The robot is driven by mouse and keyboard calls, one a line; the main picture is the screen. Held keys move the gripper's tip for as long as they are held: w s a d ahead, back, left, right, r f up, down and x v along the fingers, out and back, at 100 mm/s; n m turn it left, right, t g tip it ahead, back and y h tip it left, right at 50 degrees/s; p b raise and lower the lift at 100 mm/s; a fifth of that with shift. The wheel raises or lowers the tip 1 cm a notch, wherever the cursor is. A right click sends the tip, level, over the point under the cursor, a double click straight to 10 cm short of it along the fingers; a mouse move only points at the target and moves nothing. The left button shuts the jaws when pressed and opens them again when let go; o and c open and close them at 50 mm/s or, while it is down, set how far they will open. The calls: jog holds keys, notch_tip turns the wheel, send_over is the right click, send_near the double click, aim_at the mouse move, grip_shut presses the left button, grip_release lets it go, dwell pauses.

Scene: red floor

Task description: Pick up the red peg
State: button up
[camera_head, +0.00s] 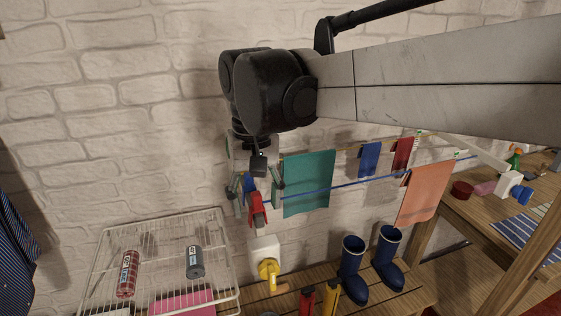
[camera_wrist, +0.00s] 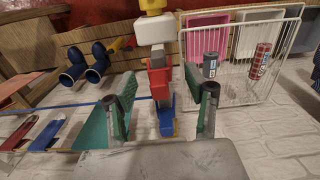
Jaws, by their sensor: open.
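A red peg (camera_head: 257,209) is at the left end of the blue clothesline, just below my gripper (camera_head: 255,183). A blue peg (camera_head: 248,186) is right beside it. In the wrist view the red peg (camera_wrist: 159,82) and the blue peg (camera_wrist: 165,118) show between the two fingers of my gripper (camera_wrist: 164,92). The fingers are open, one on each side, with gaps to the pegs. I cannot tell exactly how deep the red peg sits between the fingers.
A green cloth (camera_head: 308,184) hangs close to the right finger. A white wire rack (camera_head: 222,250) with cans stands at lower left. A white block with a yellow tap (camera_head: 268,270) is below the pegs. Blue boots (camera_head: 353,268) stand on the wooden shelf. The brick wall is behind.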

jog(key=shift+f, duration=1.2)
jog(key=shift+c, duration=0.2)
jog(key=c, duration=1)
jog(key=shift+r, duration=0.15)
jog(key=shift+r, duration=0.55)
jog(key=r, duration=0.1)
jog(key=r+b, duration=0.1)
jog(key=r, duration=0.1)
jog(key=shift+s+a, duration=0.2)
jog(key=shift+s, duration=0.2)
jog(key=s+a+r, duration=0.1)
jog(key=s+r, duration=0.1)
jog(key=s, duration=0.1)
jog(key=s+a+r+b, duration=0.1)
jog(key=s+a+r, duration=0.1)
jog(key=s, duration=0.1)
jog(key=s+a+r, duration=0.2)
jog(key=s, duration=0.1)
jog(key=shift+s+r+b, duration=0.3)
jog(key=shift+r, duration=0.05)
